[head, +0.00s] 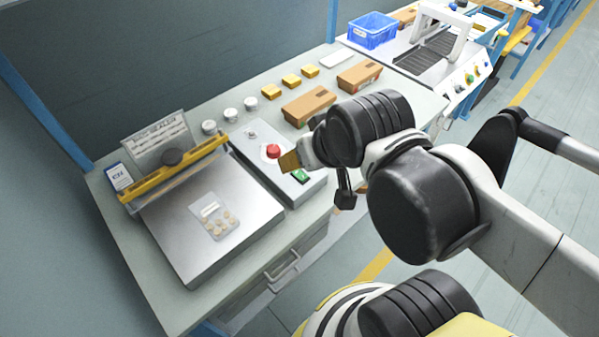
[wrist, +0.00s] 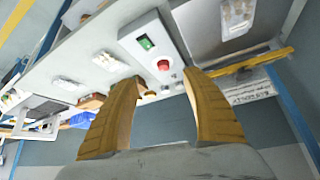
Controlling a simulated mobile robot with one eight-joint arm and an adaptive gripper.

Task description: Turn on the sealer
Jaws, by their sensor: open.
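The sealer (head: 218,222) stands on the bench at the left, a flat metal plate with a yellow bar (head: 175,172) along its back and a blister pack (head: 214,214) on the plate. Beside it is a grey control box (head: 262,150) with a red round button (head: 273,151) and a green switch (head: 300,175). In the wrist view the green switch (wrist: 146,43) and red button (wrist: 163,65) show beyond my fingers. My gripper (head: 290,160) is above the control box near the switch and button, open and empty. In the wrist view my gripper (wrist: 160,85) has its two yellow fingers spread apart.
White round jars (head: 230,115), yellow blocks (head: 291,80) and brown boxes (head: 309,106) stand on the bench beyond the control box. A sign (head: 158,138) stands behind the sealer. A blue crate (head: 372,30) is at the far end. The bench's front left corner is clear.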

